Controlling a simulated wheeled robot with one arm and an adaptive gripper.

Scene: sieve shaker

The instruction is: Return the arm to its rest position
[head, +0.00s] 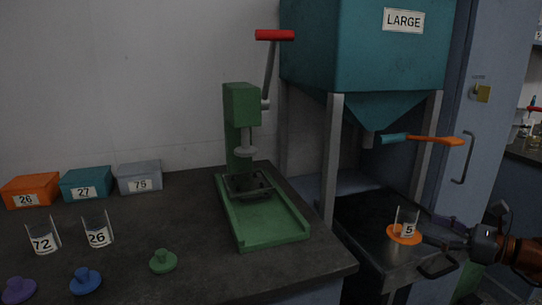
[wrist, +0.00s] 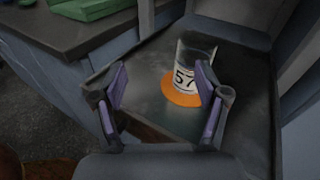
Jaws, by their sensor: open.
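My gripper (head: 440,240) is at the right, beside the beaker in the head view. In the wrist view its two purple-padded fingers (wrist: 160,80) are spread apart with nothing held between them. A clear beaker labelled 57 (wrist: 186,76) stands upright on an orange disc (wrist: 178,98) just beyond the fingertips. The right finger covers part of the beaker's edge. In the head view the same beaker (head: 408,229) stands on the orange disc (head: 394,237) under the hopper, with only the 5 readable. Part of my arm runs out at the right edge.
A teal hopper labelled LARGE (head: 360,50) with an orange-handled valve (head: 430,140) stands above the dark shelf (head: 365,225). A green press (head: 240,120), beakers 72 (head: 43,240) and 26 (head: 97,234), bins and knobs occupy the bench. A blue door (head: 480,140) stands behind.

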